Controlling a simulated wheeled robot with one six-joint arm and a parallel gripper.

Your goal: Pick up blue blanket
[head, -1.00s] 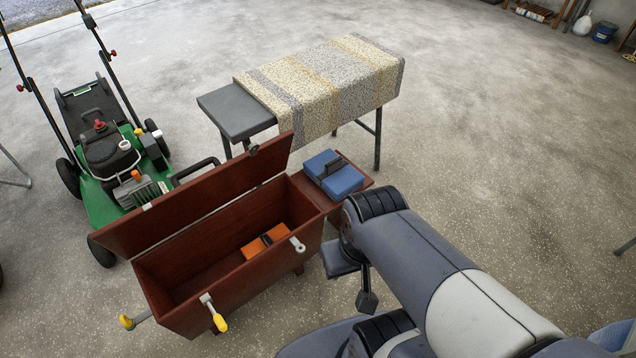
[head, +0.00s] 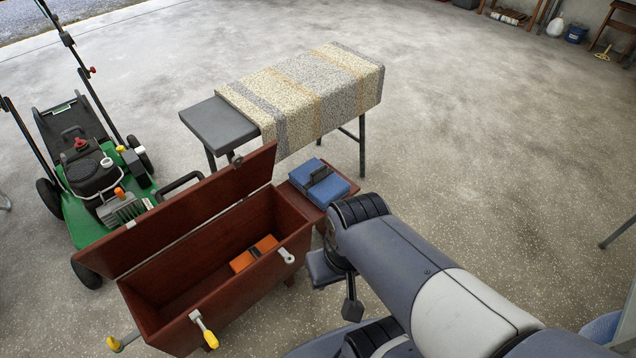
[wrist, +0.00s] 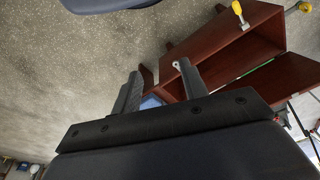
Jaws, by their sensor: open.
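The blue blanket (head: 332,190) is a folded blue bundle with a dark strap or handle across it. In the head view it lies on a low reddish-brown wooden ledge (head: 297,200) beside the open chest, just beyond the bend of my arm. In the wrist view only a small patch of blue (wrist: 151,103) shows, low between the fingers and partly hidden by my gripper. My gripper (wrist: 159,70) has its two dark fingers spread apart with nothing held between them. It is apart from the blanket.
The open wooden chest (head: 160,290) holds an orange item (head: 254,253); its lid (head: 185,215) stands raised. A bench (head: 220,122) draped with a striped cloth (head: 300,95) stands behind the blanket. A green mower (head: 85,215) is at left.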

